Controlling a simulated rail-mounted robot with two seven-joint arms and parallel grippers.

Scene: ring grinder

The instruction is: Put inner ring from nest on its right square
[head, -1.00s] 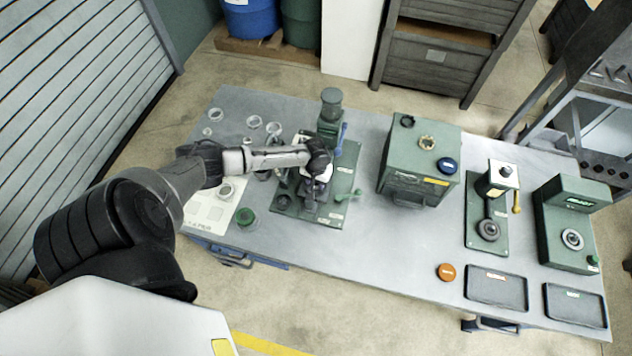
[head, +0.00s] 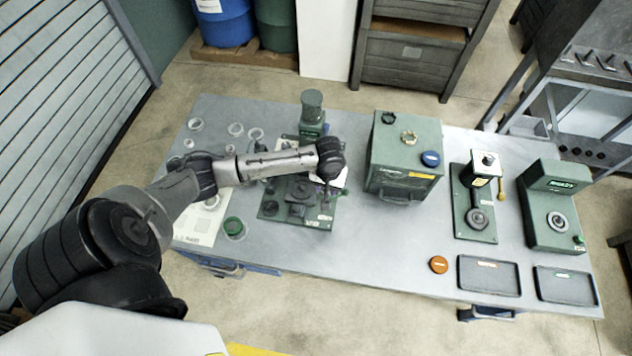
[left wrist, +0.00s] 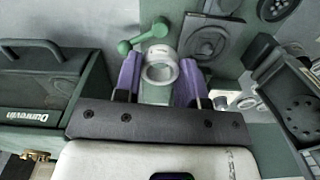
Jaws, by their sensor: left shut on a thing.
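My left gripper (left wrist: 160,84) is shut on a pale metal ring (left wrist: 161,70), held between its purple fingers in the left wrist view. In the head view the left gripper (head: 328,186) hangs above the right part of a green fixture plate, and the ring is too small to make out there. The dark nest block (head: 300,190) of that fixture stands just left of the gripper. A white sheet (head: 190,236) lies at the table's left front. My arm hides part of it, and its squares are not clear. My right gripper is not in view.
Several clear rings (head: 235,129) lie at the back left. A large green box (head: 403,160) stands right of the fixture. Farther right are a press (head: 479,200), a gauge (head: 553,205) and dark trays (head: 488,275).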

